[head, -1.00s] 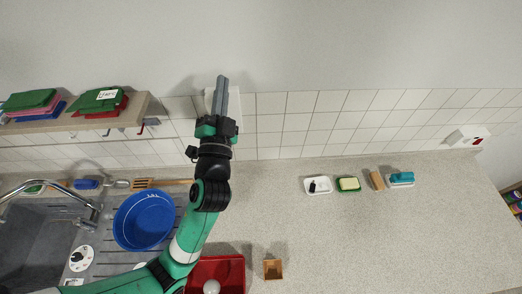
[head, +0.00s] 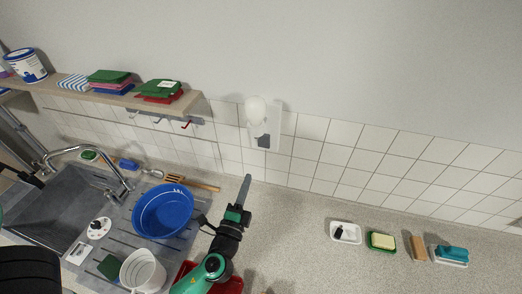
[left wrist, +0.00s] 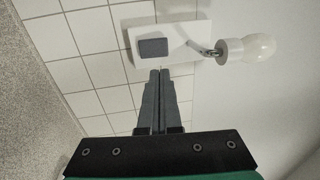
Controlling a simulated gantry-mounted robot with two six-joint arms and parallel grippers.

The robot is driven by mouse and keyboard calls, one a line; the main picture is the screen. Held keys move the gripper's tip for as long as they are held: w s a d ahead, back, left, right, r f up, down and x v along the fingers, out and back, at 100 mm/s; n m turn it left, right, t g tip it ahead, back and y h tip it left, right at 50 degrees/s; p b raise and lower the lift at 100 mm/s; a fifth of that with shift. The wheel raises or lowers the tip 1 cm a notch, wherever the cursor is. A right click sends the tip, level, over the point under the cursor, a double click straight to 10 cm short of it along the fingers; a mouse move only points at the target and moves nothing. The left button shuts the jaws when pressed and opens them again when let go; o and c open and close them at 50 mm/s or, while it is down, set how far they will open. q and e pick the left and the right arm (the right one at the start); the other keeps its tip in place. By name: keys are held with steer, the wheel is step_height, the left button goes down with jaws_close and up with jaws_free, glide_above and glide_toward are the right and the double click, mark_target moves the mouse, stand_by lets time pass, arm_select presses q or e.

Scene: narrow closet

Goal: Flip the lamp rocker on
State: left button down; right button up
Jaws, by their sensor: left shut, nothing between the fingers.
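The wall lamp has a white plate (head: 275,125) on the tiles, with a round white bulb (head: 257,108) in front of it. Its dark grey rocker (head: 263,142) sits low on the plate. In the left wrist view the rocker (left wrist: 153,47) shows in full, with the bulb (left wrist: 250,48) to its right. My left gripper (head: 247,178) is shut and empty, pointing at the wall from below the plate in the head view. In the left wrist view its fingertips (left wrist: 160,72) appear just under the rocker; contact cannot be made out.
A shelf (head: 120,98) with folded cloths is left of the lamp. Below are a sink (head: 60,205), a blue basin (head: 163,212) and a white cup (head: 143,270). A white soap dish (head: 345,232) and a sponge stand right on the counter. The wall around the lamp is clear.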

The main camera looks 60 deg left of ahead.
arm_select(q)
steer(key=shift+w+a+r, duration=0.1)
arm_select(e)
steer(key=shift+r, duration=0.1)
arm_select(q)
steer(key=p, duration=0.2)
glide_toward(262, 138)
steer(key=x, duration=0.7)
arm_select(e)
step_height(262, 138, up, 2)
steer(key=shift+r, duration=0.15)
arm_select(q)
steer(key=shift+p, duration=0.35)
arm_select(e)
steer(key=shift+r, duration=0.1)
